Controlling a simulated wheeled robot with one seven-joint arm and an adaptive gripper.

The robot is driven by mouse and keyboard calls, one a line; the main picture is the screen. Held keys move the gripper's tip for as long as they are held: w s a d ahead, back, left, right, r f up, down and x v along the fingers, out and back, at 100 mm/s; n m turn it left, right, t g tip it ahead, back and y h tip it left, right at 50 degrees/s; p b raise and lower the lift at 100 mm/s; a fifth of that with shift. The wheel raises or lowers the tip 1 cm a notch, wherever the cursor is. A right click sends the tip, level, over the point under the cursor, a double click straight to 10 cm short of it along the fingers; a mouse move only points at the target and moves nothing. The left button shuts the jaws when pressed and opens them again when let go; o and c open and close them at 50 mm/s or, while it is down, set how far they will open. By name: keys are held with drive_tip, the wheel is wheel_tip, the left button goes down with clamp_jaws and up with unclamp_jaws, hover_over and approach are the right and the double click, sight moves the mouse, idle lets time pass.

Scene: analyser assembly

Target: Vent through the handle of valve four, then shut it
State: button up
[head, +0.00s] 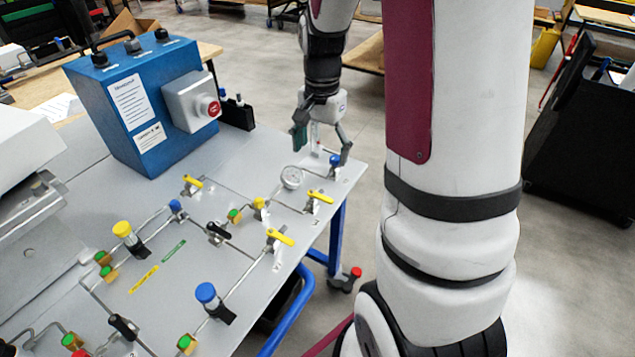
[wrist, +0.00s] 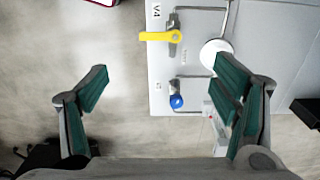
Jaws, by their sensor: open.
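The valve marked V4 has a yellow lever handle (wrist: 162,36) in the wrist view, beside its label (wrist: 156,11). The handle lies crosswise to its metal valve body (wrist: 173,22) and points toward the board's edge. In the head view I take it to be the yellow handle (head: 320,196) near the right edge of the grey board. My gripper (head: 322,150) points down over the board's far right corner. Its fingers are apart and empty in the wrist view (wrist: 162,70). It touches no handle there; V4's handle is above the middle of that picture.
A blue knob (wrist: 176,101) sits between the fingers in the wrist view, beside V4; it also shows in the head view (head: 336,160). A round gauge (head: 291,177) stands close by. Other yellow handles (head: 280,237) and a blue box (head: 145,105) stand on the board.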

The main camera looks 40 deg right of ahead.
sight(320, 196)
wheel_tip(320, 196, down, 13)
drive_tip(key=shift+r, duration=0.1)
idle(0.3)
drive_tip(key=shift+c, duration=0.6)
drive_tip(key=c, duration=1)
